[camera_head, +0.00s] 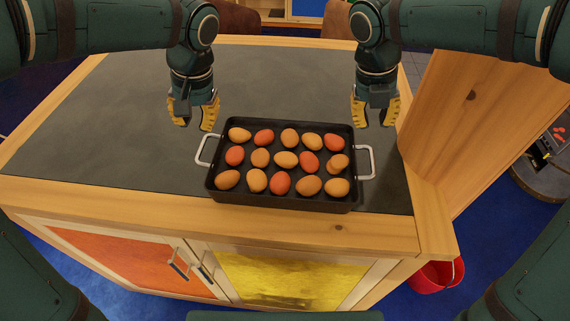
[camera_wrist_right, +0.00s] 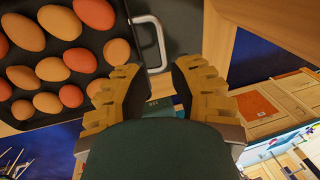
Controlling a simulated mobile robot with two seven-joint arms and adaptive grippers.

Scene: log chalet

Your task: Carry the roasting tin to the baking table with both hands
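The roasting tin (camera_head: 283,202) is a black rectangular tray with a silver handle at each short end. It holds several brown and reddish eggs and sits on the grey counter top near its front edge. My left gripper (camera_head: 194,119) is open and empty, above and behind the left handle (camera_head: 204,151). My right gripper (camera_head: 376,115) is open and empty, above and behind the right handle (camera_head: 367,162). In the right wrist view, the right gripper's yellow fingers (camera_wrist_right: 160,92) are spread, with the right handle (camera_wrist_right: 156,43) just beyond them. Neither gripper appears to touch the tin.
The grey counter top (camera_head: 110,130) is clear to the left of the tin. A wooden panel (camera_head: 475,120) rises close on the right. Cabinet doors with orange and yellow fronts (camera_head: 290,278) are below the counter. A red bucket (camera_head: 436,275) stands on the blue floor at the right.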

